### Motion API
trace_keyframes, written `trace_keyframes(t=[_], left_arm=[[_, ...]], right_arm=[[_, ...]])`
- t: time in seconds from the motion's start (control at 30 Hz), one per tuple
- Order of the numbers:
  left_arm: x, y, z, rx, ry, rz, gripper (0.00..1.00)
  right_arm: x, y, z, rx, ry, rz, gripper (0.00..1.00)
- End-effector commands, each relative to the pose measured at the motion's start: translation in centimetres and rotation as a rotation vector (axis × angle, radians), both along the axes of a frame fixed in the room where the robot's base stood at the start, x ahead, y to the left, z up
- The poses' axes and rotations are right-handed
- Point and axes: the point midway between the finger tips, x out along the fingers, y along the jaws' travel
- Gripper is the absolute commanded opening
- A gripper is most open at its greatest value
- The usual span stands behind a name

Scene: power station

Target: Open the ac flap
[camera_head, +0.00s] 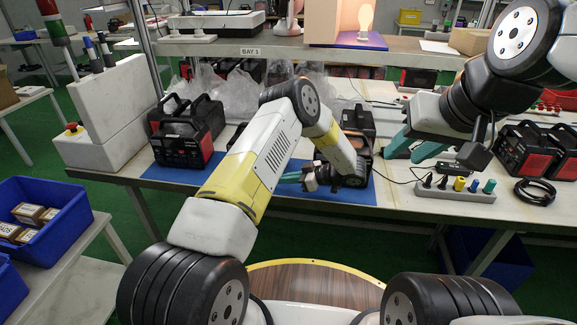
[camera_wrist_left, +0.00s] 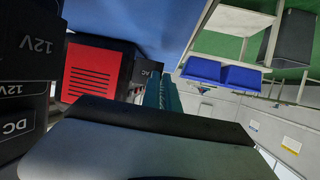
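The power station stands on a blue mat (camera_head: 215,180), mostly hidden behind my left arm in the head view; its black top (camera_head: 358,120) shows. In the left wrist view its black front with DC and 12V labels (camera_wrist_left: 25,85) is at the left, beside a red vented panel (camera_wrist_left: 95,75). A dark flap marked AC (camera_wrist_left: 147,73) is close to my left fingertips. My left gripper (camera_head: 290,178) is low in front of the station; its teal fingers (camera_wrist_left: 165,92) look closed together. Whether they touch the flap is unclear. My right gripper (camera_head: 415,147) is open and empty, right of the station.
More red-and-black power stations stand at left (camera_head: 187,132) and right (camera_head: 538,148). A grey socket strip (camera_head: 455,190) with coloured plugs and a black cable coil (camera_head: 535,191) lie to the right. A white box (camera_head: 105,110) with a red button stands at the bench's left end.

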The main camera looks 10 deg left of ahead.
Motion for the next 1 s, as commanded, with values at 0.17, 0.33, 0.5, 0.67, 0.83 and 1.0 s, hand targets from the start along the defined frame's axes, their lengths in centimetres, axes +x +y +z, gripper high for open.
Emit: trace_keyframes(t=[0.17,0.33,0.5,0.67,0.83,1.0], left_arm=[[0.28,-0.24,-0.03,-0.001,-0.003,0.047,0.00],[0.31,-0.29,-0.07,0.000,-0.001,0.064,0.00],[0.32,-0.27,-0.07,0.000,-0.002,0.067,0.00],[0.31,-0.25,-0.08,0.000,-0.001,0.066,0.00],[0.28,-0.25,-0.08,0.000,0.000,0.067,0.26],[0.26,-0.27,-0.05,0.000,0.000,0.067,0.26]], right_arm=[[0.00,0.00,0.00,0.000,0.000,0.000,0.36],[0.00,0.00,0.00,0.000,0.000,0.000,0.36],[0.00,0.00,0.00,0.000,0.000,0.000,0.36],[0.00,0.00,0.00,0.000,0.000,0.000,0.36],[0.00,0.00,0.00,0.000,0.000,0.000,0.36],[0.00,0.00,0.00,0.000,0.000,0.000,0.36]])
